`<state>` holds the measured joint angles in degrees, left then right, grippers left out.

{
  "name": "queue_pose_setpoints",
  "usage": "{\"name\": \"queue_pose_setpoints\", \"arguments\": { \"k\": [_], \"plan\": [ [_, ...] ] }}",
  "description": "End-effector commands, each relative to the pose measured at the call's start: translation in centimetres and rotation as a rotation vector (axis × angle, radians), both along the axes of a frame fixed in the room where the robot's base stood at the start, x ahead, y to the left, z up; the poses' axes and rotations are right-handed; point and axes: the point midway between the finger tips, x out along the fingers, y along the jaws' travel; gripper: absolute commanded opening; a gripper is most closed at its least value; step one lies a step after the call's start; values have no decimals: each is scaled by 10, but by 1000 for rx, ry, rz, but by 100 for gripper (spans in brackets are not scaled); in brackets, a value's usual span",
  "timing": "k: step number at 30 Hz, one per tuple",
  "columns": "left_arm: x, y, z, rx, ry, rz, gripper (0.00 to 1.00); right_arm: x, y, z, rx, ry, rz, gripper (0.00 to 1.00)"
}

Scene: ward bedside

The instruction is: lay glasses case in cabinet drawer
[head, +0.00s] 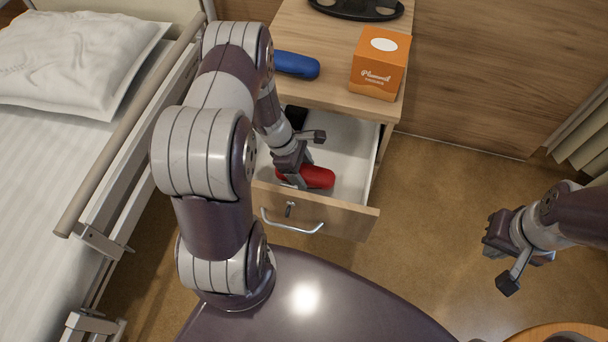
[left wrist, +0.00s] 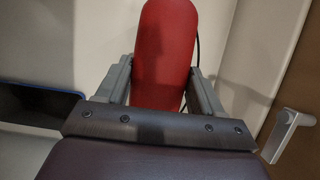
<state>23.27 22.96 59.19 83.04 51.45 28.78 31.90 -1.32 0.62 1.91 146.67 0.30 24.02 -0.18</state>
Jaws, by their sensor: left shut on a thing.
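A red glasses case (head: 318,177) is inside the open cabinet drawer (head: 346,160), near its front panel. My left gripper (head: 292,180) reaches down into the drawer and is shut on the red case. In the left wrist view the red case (left wrist: 165,55) sits between the two fingers (left wrist: 165,85). Whether the case touches the drawer floor I cannot tell. A blue case (head: 296,65) lies on the cabinet top, partly hidden by my left arm. My right gripper (head: 508,258) hangs over the floor at the right, apart from everything; its finger gap is not clear.
A dark flat thing (head: 297,117) lies at the back left of the drawer; it also shows in the left wrist view (left wrist: 38,103). An orange tissue box (head: 380,64) and a black stand (head: 358,8) are on the cabinet top. The bed rail (head: 130,125) runs along the left. The drawer's right side is clear.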

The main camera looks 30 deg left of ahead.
Motion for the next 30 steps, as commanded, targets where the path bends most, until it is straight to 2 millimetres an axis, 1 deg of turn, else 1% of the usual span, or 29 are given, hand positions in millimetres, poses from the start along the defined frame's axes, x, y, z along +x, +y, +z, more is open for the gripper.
{"name": "queue_pose_setpoints", "arguments": {
  "k": [1,3,4,10,14,15,17,25,28,30],
  "plan": [
    [-1,-1,-13,-2,3,1,35,0,0,-7,0,0,0,0],
    [-1,0,-26,-2,2,-1,35,0,0,-12,0,0,0,0],
    [-1,0,-29,-2,2,-1,35,0,0,-12,0,0,0,0],
    [0,0,-28,-1,1,-2,35,0,0,-10,0,0,0,0],
    [0,0,-32,-1,1,-2,35,0,0,-14,0,0,0,0],
    [0,0,-31,-1,1,-2,73,0,0,-13,0,0,0,0],
    [0,0,-31,-1,1,-2,92,0,0,-12,0,0,0,0],
    [0,0,-30,-1,1,-2,92,0,0,-12,0,0,0,0],
    [-1,2,-20,0,1,-1,92,0,0,-6,0,0,0,0],
    [-1,8,-5,0,-2,1,92,0,0,1,0,0,0,0]
  ]
}}
